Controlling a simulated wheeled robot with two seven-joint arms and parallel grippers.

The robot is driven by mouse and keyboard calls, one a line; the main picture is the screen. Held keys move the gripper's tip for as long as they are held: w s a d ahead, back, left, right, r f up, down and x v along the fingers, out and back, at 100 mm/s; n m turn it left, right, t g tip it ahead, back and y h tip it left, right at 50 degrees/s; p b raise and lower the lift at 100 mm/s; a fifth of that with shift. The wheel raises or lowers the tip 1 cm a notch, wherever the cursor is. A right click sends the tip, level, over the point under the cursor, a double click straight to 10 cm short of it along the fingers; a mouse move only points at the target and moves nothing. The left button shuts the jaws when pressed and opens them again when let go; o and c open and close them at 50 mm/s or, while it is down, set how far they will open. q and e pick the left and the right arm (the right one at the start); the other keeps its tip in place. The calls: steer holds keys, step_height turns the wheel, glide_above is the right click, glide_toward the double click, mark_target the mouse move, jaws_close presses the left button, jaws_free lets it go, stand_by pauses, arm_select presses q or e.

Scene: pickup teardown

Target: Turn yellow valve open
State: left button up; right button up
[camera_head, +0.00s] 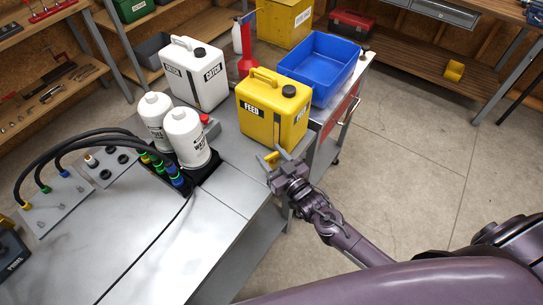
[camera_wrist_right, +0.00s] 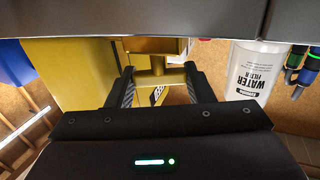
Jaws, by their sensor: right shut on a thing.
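The yellow valve (camera_head: 271,157) shows as a small yellow piece at the table's edge, just below the yellow jug marked FEED (camera_head: 270,120). My right gripper (camera_head: 279,162) is at the valve, with its fingers around it. In the right wrist view the fingers (camera_wrist_right: 161,88) stand on either side of the yellow valve (camera_wrist_right: 158,62), and the jug's yellow wall (camera_wrist_right: 75,75) is to the left. The gripper is shut on the valve, whose far parts are partly hidden. My left gripper is not in view.
Behind the jug are a blue bin (camera_head: 320,70) and a white jug marked CATCH (camera_head: 195,75). Two white filter canisters (camera_head: 186,138) stand left of it; one also shows in the right wrist view (camera_wrist_right: 255,75). Black hoses (camera_head: 85,140) arch at the left.

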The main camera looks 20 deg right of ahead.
steer(key=n+g+y+b, duration=0.1)
steer(key=y, duration=0.1)
steer(key=n+g+y, duration=0.1)
steer(key=n+y, duration=0.1)
steer(key=shift+d+f+b, duration=0.15)
steer(key=shift+b, duration=0.2)
steer(key=shift+n+g+y+b, duration=0.5)
steer(key=shift+n+g+y, duration=0.15)
steer(key=shift+y, duration=0.35)
steer(key=o, duration=0.7)
